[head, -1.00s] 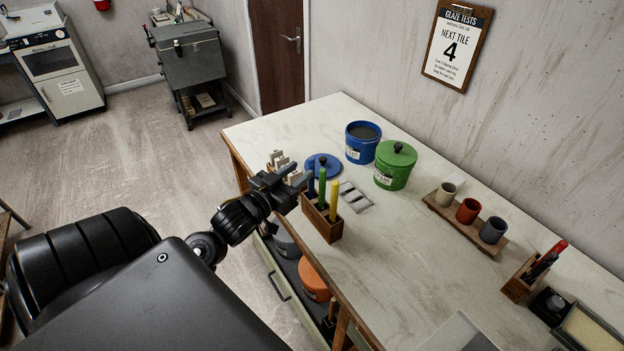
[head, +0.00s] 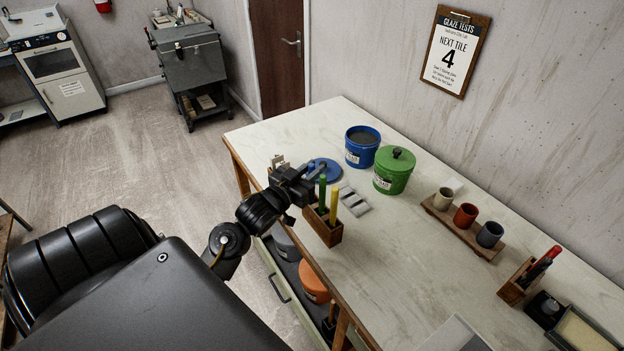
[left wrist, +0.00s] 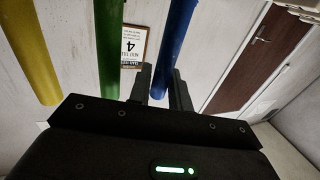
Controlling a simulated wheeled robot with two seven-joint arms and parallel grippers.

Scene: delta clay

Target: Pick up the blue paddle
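The wooden holder (head: 325,231) stands at the table's near edge, with a green paddle (head: 322,190) and a yellow paddle (head: 334,206) upright in it. The blue paddle is mostly hidden behind my left gripper (head: 314,183) in the head view. In the left wrist view the blue paddle (left wrist: 178,40) runs down between the two fingers of my left gripper (left wrist: 160,88), beside the green paddle (left wrist: 110,45) and the yellow paddle (left wrist: 27,50). The left fingers look apart, on either side of the blue handle. My right gripper is not in view.
Behind the holder are a blue lid (head: 325,170), grey test tiles (head: 354,201), a blue bucket (head: 361,152) and a green lidded bucket (head: 393,174). A wooden rack (head: 450,219) holds three cups to the right. The table middle is clear.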

